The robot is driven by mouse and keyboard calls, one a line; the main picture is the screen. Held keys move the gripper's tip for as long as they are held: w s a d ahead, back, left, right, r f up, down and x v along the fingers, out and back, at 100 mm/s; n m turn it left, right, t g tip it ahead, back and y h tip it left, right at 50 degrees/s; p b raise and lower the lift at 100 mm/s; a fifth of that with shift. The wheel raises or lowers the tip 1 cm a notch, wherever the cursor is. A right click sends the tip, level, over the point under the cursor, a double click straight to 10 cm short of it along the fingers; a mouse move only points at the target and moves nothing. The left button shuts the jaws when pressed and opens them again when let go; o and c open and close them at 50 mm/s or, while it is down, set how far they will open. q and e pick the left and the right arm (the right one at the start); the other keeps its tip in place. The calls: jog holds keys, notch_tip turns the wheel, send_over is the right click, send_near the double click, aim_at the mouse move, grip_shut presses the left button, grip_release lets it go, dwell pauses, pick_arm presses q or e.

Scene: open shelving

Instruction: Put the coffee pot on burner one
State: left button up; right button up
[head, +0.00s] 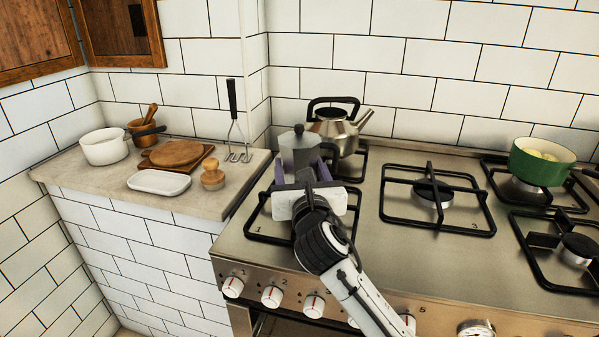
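The coffee pot (298,146) is grey with a dark knob on its lid. It looks upright at the back of burner one (262,238), the front-left burner marked 1. My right gripper (301,172) reaches over this burner from the front, with its fingers on either side of the pot's lower body. I cannot tell whether the fingers press on the pot. The gripper's body hides the pot's base, so I cannot tell whether it touches the grate. My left gripper is not in view.
A steel kettle (337,132) stands close behind the pot on the back-left burner. The middle burner (434,197), marked 3, is empty. A green pot (541,164) stands at the back right. The counter at left holds a white pot (105,147), boards (177,154) and a white dish (159,183).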

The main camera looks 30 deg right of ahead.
jog(key=o, duration=1.5)
jog(key=shift+f, duration=0.15)
jog(key=shift+s+a, duration=0.1)
jog(key=shift+s, duration=0.1)
jog(key=v, duration=1.1)
jog(key=shift+s, duration=0.3)
jog(key=shift+a, duration=0.1)
